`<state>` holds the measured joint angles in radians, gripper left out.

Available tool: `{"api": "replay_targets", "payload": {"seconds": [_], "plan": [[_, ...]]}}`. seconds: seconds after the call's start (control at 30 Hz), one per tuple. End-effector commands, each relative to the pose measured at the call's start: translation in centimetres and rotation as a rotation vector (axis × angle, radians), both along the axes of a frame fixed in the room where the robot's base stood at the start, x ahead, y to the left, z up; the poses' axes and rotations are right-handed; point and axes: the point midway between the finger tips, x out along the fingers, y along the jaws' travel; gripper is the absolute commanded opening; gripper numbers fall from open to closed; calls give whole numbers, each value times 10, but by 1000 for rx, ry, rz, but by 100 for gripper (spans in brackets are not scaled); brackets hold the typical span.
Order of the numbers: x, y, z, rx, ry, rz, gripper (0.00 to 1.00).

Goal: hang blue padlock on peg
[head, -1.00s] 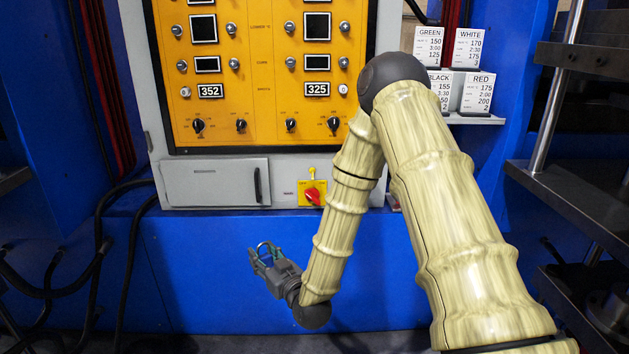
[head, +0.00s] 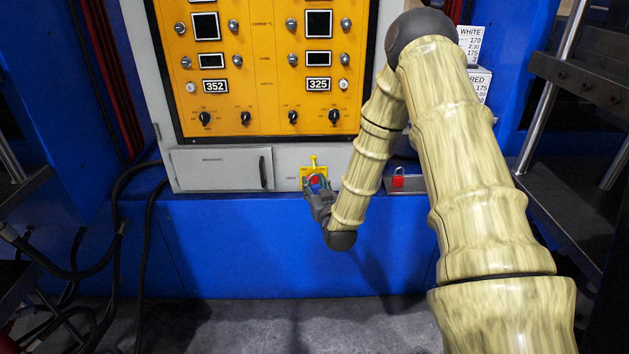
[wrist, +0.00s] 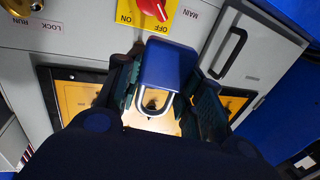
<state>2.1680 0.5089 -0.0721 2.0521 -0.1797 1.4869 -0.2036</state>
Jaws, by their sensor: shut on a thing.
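The blue padlock (wrist: 166,66) is between the two fingers of my gripper (wrist: 167,82) in the wrist view, its silver shackle closed in a loop. In the head view my gripper (head: 318,193) is in front of the yellow switch plate (head: 305,171) on the grey cabinet and partly hides it. The red switch knob (wrist: 152,9) is just beyond the padlock in the wrist view; a gap or contact cannot be told. A small yellow upright piece (head: 313,161) stands above the plate; I cannot tell whether it is the peg.
A red padlock (head: 398,181) stands on a small grey ledge (head: 428,184) right of my forearm. A grey door with a black handle (head: 222,169) is left of the switch, under the orange control panel (head: 262,85). Black hoses (head: 125,205) hang at the left.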

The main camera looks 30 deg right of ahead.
Motion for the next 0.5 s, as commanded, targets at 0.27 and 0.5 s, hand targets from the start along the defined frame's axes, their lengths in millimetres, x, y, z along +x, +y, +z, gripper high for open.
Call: {"api": "replay_targets", "payload": {"seconds": [0.27,0.5], "plan": [[7,-5,-2,0,0,-1,12],[16,-10,-2,0,-1,0,12]]}}
